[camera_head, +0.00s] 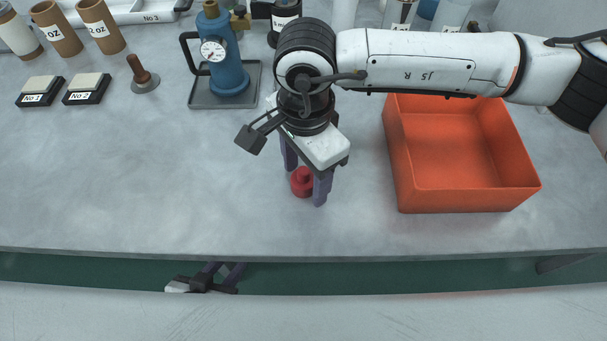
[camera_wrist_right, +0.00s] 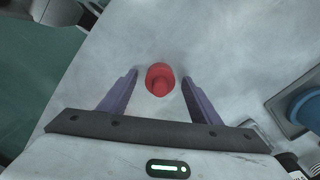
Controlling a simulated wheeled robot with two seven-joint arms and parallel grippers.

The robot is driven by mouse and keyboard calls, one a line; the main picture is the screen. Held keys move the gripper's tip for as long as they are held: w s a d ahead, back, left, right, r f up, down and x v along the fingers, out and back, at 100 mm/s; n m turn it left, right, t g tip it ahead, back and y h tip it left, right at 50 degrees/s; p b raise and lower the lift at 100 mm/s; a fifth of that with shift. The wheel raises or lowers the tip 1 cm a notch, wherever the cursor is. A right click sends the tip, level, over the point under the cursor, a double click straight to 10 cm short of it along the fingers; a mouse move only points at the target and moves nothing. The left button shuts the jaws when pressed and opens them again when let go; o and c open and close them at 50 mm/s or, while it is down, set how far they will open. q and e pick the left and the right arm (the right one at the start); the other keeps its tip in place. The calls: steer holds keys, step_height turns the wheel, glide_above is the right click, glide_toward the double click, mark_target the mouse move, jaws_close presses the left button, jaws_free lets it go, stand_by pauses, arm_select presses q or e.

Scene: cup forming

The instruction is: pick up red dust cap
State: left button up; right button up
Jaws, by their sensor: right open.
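The red dust cap (camera_head: 301,182) stands on the grey table, a small round piece with a knob on top. In the right wrist view the cap (camera_wrist_right: 160,80) lies between and slightly beyond the two fingertips. My right gripper (camera_head: 306,185) is open above the table, its purple fingers on either side of the cap; in its wrist view the gripper (camera_wrist_right: 162,82) shows a gap on both sides of the cap. My left gripper (camera_head: 208,280) is below the table's front edge, only partly visible; its finger opening is unclear.
An orange open bin (camera_head: 455,150) stands right of my right gripper. A blue pump with a gauge (camera_head: 226,60) stands on a grey tray behind. Small labelled blocks (camera_head: 87,85), a brown-handled tool (camera_head: 144,75) and labelled cylinders (camera_head: 100,25) are at the left. The front left table is clear.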

mark_target(305, 170)
steer(key=c, duration=1.1)
step_height(305, 170, up, 10)
steer(key=shift+r+b, duration=0.1)
steer(key=shift+b, duration=0.5)
